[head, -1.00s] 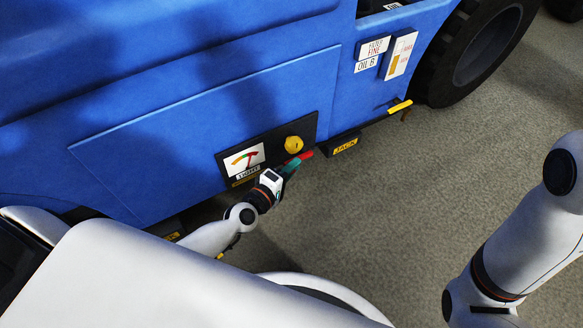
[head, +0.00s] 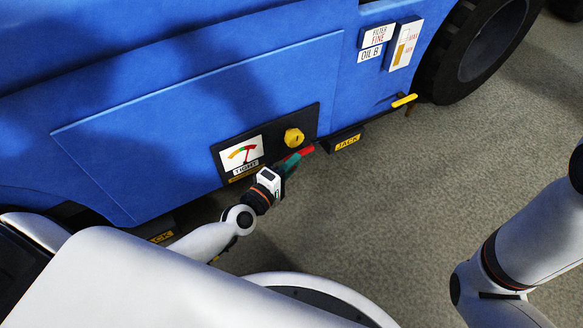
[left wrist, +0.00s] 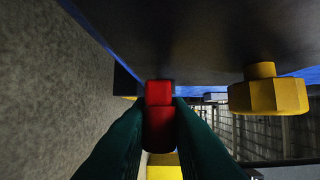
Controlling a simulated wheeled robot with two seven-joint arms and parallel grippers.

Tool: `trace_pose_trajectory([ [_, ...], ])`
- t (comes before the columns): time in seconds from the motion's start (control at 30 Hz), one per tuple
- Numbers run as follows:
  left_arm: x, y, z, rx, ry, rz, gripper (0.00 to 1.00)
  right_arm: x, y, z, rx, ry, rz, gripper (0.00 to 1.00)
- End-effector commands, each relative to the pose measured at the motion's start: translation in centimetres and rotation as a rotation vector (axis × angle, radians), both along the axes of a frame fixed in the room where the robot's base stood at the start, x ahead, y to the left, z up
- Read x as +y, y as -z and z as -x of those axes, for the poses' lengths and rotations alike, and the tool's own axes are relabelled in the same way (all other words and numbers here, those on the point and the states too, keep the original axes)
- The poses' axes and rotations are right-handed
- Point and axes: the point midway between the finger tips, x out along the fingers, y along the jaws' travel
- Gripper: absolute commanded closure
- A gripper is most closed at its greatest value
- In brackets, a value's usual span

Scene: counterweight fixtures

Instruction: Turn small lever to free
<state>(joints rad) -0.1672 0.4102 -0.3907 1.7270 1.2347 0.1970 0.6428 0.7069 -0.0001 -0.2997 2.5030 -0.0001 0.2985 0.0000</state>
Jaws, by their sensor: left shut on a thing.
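A small red lever (head: 306,150) sticks out at the lower right of a black panel (head: 309,122) on the blue vehicle. My left gripper (head: 292,160) is shut on it, with its teal fingers on both sides. In the left wrist view the red lever (left wrist: 158,115) lies between the two teal fingertips (left wrist: 158,122). The lever's base is partly hidden by the fingers. A gauge (head: 242,153) with a coloured scale and needle sits on the panel, with a label reading TIGHT (head: 245,168). My right gripper is not in view; only part of that arm shows at the right.
A yellow hexagonal knob (head: 293,137) is just above the lever, and shows close by on the right in the left wrist view (left wrist: 268,92). A JACK block (head: 346,141) and a yellow-handled lever (head: 404,100) are to the right. Open floor (head: 380,210) lies in front.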

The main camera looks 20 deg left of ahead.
Motion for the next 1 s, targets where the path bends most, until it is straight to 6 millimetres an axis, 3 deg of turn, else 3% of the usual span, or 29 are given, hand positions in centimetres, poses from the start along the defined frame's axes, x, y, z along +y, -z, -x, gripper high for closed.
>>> trace_pose_trajectory([
  [0.03,0.0,1.8,0.2,0.002,0.005,0.004,1.00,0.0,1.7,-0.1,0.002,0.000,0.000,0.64],
  [0.2,-0.1,2.5,0.1,-0.058,0.007,0.049,1.00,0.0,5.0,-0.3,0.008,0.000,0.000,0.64],
  [0.4,-0.3,2.8,-0.1,-0.142,0.009,0.115,1.00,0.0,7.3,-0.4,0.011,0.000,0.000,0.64],
  [1.0,-0.9,3.9,-0.8,-0.368,0.007,0.298,1.00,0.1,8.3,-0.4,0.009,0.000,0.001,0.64],
])
